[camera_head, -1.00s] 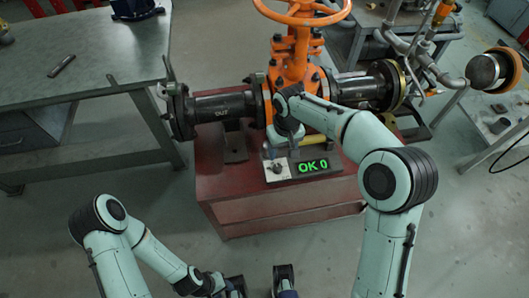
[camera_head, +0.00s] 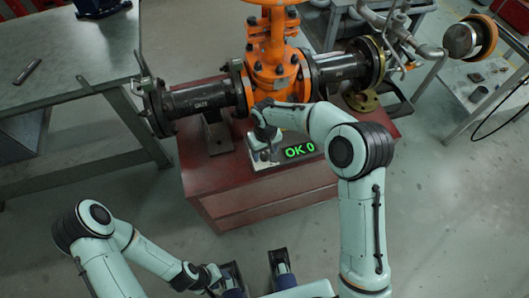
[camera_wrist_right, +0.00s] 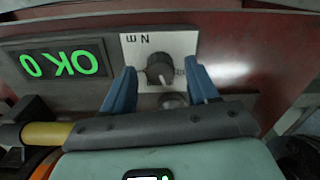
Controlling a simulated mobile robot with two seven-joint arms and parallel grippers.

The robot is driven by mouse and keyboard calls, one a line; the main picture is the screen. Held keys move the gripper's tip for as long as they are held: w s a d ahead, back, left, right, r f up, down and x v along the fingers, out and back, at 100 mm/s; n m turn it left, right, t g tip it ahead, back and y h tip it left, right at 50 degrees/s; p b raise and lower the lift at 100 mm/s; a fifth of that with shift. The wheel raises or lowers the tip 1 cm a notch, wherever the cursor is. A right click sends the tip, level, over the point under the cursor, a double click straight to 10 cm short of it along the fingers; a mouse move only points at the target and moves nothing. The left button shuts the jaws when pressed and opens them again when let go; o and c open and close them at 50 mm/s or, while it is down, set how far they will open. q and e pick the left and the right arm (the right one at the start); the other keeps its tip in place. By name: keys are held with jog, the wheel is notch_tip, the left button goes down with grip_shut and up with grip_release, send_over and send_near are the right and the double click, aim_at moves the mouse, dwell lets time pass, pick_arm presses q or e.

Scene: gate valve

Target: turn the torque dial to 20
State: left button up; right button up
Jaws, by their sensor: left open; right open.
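The torque dial (camera_wrist_right: 160,68) is a dark round knob with a pale pointer mark, on a white plate (camera_wrist_right: 132,48) marked "N m". In the right wrist view it lies between the blue fingers of my right gripper (camera_wrist_right: 161,84), which are open with a gap on each side. In the head view my right wrist hides most of the dial. The black display (camera_head: 300,150) beside it reads "OK 0" in green; it appears upside down in the right wrist view (camera_wrist_right: 50,66). My left gripper (camera_head: 256,270) is open and empty at the bottom of the head view.
The panel sits on a red stand (camera_head: 225,185) below an orange gate valve (camera_head: 272,70) with dark flanged pipes (camera_head: 200,100). A grey workbench (camera_head: 70,60) stands at left. A cart with pipework (camera_head: 400,45) stands at right. The floor in front is clear.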

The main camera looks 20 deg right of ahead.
jog(key=shift+f, duration=0.4)
jog(key=c, duration=1)
jog(key=shift+c, duration=0.2)
jog(key=shift+m, duration=0.3)
jog(key=m, duration=0.3)
jog(key=shift+b, duration=0.35)
jog(key=m, duration=0.5)
jog(key=shift+r, duration=0.1)
